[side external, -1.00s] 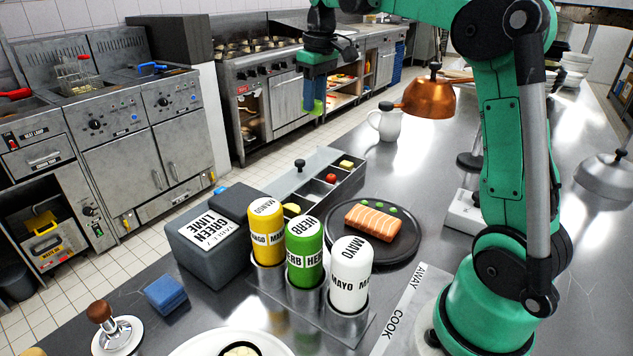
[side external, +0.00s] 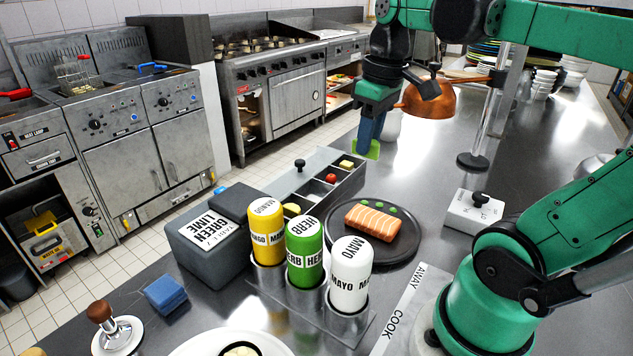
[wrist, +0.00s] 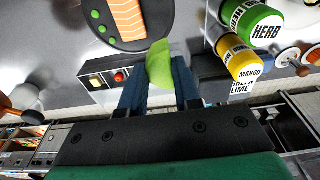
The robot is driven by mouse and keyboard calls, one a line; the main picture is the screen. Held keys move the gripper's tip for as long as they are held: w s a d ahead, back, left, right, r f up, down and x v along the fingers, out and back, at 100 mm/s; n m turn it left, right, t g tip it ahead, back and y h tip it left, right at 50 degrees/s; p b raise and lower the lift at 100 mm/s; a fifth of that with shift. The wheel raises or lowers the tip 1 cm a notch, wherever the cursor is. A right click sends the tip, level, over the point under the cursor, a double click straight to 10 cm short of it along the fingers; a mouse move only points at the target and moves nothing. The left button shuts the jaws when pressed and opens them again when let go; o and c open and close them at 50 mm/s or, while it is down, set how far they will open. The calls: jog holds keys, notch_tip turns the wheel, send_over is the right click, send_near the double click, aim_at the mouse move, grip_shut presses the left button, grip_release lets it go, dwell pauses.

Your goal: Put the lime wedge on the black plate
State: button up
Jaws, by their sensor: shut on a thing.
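My gripper (side external: 368,146) is shut on the lime wedge (side external: 366,150), a light green piece at the fingertips. It is held in the air beyond the garnish box and the black plate. In the wrist view the lime wedge (wrist: 160,66) shows between the blue fingers (wrist: 160,90). The black plate (side external: 393,249) lies on the steel counter with a salmon fillet (side external: 373,228) and several green dots on it. In the wrist view the plate (wrist: 160,38) is near the top, beyond the wedge, and the two are apart.
A garnish box (side external: 350,181) with compartments stands left of the plate. Mango (side external: 266,229), herb (side external: 304,262) and mayo (side external: 349,281) bottles stand in a rack in front of it.

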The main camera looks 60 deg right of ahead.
notch_tip(320, 180, down, 18)
jog(key=shift+f, duration=0.1)
dwell(0.6)
jog(key=o, duration=0.6)
jog(key=shift+s+r, duration=0.25)
jog(key=shift+r, duration=1.75)
jog(key=shift+s+r, duration=0.2)
jog(key=shift+r, duration=1.85)
jog(key=shift+s+r, duration=0.25)
jog(key=shift+r, duration=1.75)
